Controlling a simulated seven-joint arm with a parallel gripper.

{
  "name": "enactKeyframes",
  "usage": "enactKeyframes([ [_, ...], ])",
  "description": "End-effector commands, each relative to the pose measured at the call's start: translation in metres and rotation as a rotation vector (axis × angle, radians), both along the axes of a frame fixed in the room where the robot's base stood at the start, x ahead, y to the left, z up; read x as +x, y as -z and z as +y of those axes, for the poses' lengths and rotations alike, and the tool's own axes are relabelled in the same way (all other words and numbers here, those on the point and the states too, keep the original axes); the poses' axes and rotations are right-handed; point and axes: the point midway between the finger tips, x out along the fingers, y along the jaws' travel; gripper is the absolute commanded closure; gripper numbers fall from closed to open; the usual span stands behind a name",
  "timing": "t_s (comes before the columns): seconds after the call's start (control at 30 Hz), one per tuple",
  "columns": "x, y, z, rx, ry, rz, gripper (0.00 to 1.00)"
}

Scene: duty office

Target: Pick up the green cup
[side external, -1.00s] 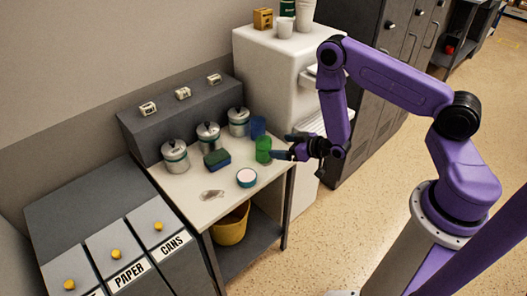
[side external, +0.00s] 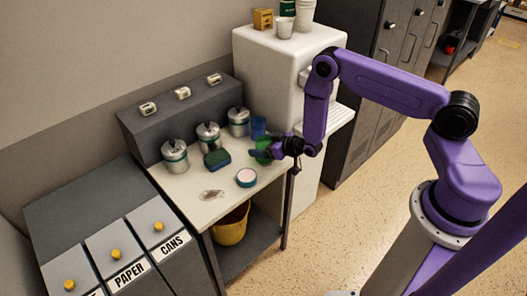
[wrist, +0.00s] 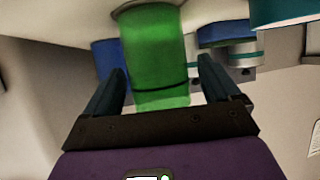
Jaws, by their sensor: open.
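The green cup (side external: 263,145) stands near the right edge of the white tabletop, partly hidden by my gripper (side external: 259,150) in the side view. In the wrist view the green cup (wrist: 155,50) lies between the two dark fingers of my gripper (wrist: 163,75). The fingers are apart, one on each side of the cup, with a visible gap on the right. I cannot tell whether the left finger touches it.
A blue cup (side external: 258,126) stands just behind the green cup. A white dispenser (side external: 276,75) rises at the back right.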

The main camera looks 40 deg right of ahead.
Motion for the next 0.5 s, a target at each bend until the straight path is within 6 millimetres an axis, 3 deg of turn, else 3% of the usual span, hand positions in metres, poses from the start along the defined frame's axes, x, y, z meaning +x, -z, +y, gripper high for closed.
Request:
enactKeyframes([
  [0.23, 0.0010, 0.0004, 0.0002, 0.000, 0.000, 0.000, 0.10],
  [0.27, 0.0010, 0.0004, 0.0002, 0.000, 0.000, 0.000, 0.17],
  [0.4, 0.0009, 0.0003, 0.0002, 0.000, 0.000, 0.000, 0.62],
  [0.5, 0.0010, 0.0002, 0.0002, 0.000, 0.000, -0.001, 0.65],
])
